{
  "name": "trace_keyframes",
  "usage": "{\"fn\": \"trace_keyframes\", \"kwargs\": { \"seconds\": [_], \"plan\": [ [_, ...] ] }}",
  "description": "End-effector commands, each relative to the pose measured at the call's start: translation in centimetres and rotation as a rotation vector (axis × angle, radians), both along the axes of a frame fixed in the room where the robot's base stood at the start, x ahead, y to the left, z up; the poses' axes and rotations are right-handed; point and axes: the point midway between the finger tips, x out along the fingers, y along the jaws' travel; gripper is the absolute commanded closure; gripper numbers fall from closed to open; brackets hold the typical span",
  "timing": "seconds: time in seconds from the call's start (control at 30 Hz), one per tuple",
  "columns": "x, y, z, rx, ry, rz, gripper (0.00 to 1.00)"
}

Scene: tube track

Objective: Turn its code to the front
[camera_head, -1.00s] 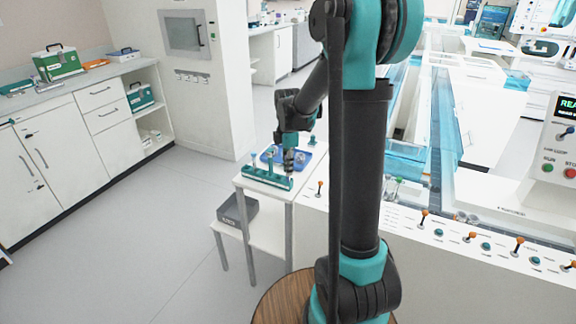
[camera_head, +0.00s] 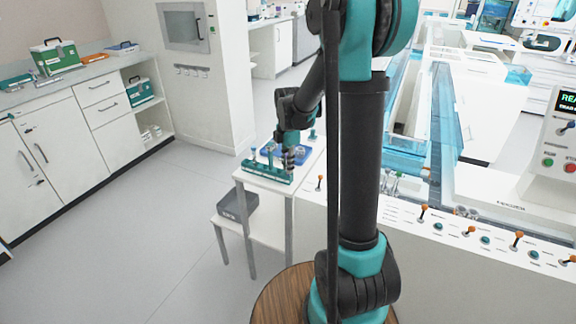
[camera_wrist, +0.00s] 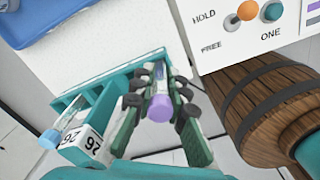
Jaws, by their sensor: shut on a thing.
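My gripper (camera_wrist: 160,95) is shut on a purple-capped tube (camera_wrist: 160,108), its dark green fingers on either side of it. In the wrist view the cap points towards the camera, and little of the tube's body shows. I cannot see a code on it. The tube is at a teal rack (camera_wrist: 122,78); I cannot tell whether its lower end is in a slot. In the head view my gripper (camera_head: 290,163) is over the right end of the rack (camera_head: 262,172).
The rack stands on a small white table (camera_head: 283,187). A blue tray (camera_wrist: 45,18) lies behind the rack. A grey bin (camera_head: 238,206) is on the lower shelf. A white control panel (camera_head: 480,240) with orange-topped levers stands to the right.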

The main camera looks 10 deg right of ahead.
Motion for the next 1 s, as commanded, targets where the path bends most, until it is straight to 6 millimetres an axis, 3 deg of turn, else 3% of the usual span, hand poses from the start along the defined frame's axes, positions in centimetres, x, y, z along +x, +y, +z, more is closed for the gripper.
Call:
{"fn": "trace_keyframes", "kwargs": {
  "seconds": [0.6, 1.0],
  "plan": [
    [0.00, 0.00, 0.00, 0.000, 0.000, 0.737, 1.00],
    [0.00, 0.00, -0.04, 0.000, 0.000, 0.772, 1.00]
  ]
}}
